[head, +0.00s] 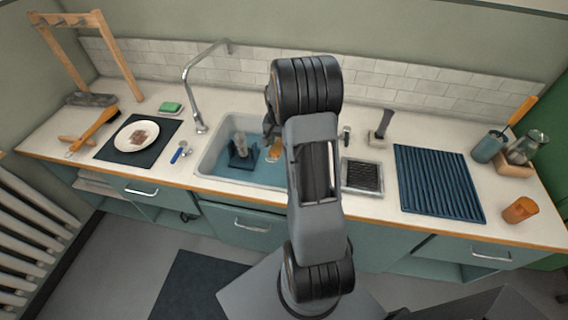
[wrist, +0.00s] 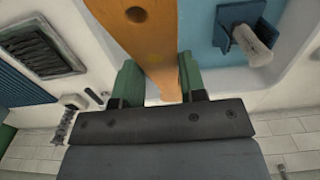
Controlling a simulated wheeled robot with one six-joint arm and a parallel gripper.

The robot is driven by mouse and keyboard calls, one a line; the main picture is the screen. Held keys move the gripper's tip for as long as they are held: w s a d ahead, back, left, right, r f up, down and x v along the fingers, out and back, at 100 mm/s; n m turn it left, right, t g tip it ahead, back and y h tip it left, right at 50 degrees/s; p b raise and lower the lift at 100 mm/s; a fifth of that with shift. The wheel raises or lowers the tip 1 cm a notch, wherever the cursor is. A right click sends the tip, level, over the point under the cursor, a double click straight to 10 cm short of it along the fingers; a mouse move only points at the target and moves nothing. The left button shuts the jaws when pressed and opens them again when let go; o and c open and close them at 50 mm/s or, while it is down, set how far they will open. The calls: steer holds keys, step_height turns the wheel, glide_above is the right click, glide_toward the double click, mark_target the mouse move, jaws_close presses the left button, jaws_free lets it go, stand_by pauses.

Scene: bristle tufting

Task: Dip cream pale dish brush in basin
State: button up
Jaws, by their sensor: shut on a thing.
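My gripper (wrist: 160,82) is shut on an orange-brown wooden handle (wrist: 145,35) with a hole in it. No bristles show in the wrist view, so I cannot tell their colour. In the head view, my arm hides most of the gripper, and a small orange-brown part (head: 273,155) shows below it, over the basin. The basin (head: 207,160) is pale with blue water inside. I cannot tell whether the held thing touches the water.
A dark blue stand (head: 240,162) with a grey upright piece is in the basin; it also shows in the wrist view (wrist: 238,38). A tall curved tap (head: 187,75) rises behind. A dark grate (head: 362,177) and blue ribbed mat (head: 438,182) lie to the right.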

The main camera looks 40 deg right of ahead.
steer(key=shift+r, duration=0.15)
steer(key=shift+r+p, duration=1.3)
steer(key=shift+r, duration=0.65)
